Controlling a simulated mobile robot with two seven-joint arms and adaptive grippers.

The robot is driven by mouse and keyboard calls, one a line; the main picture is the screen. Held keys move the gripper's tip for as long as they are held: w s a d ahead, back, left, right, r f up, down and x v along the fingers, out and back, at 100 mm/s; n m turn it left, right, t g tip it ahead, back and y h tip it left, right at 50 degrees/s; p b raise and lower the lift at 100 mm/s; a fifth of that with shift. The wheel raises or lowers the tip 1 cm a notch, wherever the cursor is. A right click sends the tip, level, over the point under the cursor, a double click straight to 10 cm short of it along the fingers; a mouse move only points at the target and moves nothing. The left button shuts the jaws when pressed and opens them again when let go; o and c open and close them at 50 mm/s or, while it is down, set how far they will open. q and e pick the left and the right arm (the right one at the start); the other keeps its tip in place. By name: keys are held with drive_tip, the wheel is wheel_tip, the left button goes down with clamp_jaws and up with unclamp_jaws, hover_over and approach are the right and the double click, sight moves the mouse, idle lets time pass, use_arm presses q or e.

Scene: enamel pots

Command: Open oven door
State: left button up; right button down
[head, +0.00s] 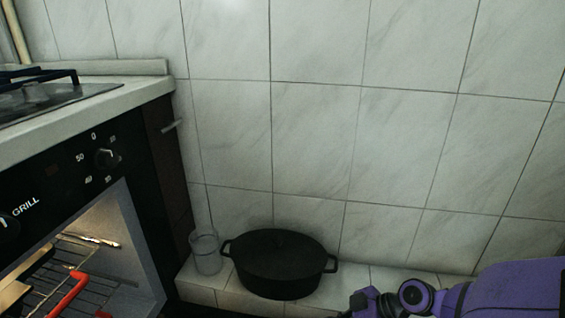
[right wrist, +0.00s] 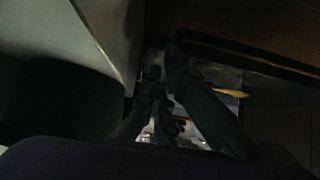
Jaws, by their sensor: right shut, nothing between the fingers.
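The oven (head: 60,215) stands at the left in the head view. Its lit cavity and wire racks (head: 85,262) show, with no door panel across the visible part of the opening. The door itself is not clearly in view. A red bar-like thing (head: 68,294) lies at the rack. My right arm reaches in at the lower right of the head view, apart from the oven. My right gripper (right wrist: 163,70) shows dark in the right wrist view, shut with nothing held. What lies beyond its fingers is too dark to name surely. My left gripper is out of view.
A black lidded pot (head: 281,265) and a clear glass (head: 206,253) stand on a low tiled ledge (head: 205,295) by the wall, between the oven and my right arm. The worktop (head: 90,118) with a hob (head: 50,100) overhangs the oven.

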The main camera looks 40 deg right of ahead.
drive_tip(key=shift+s, duration=0.1)
drive_tip(key=v, duration=1.2)
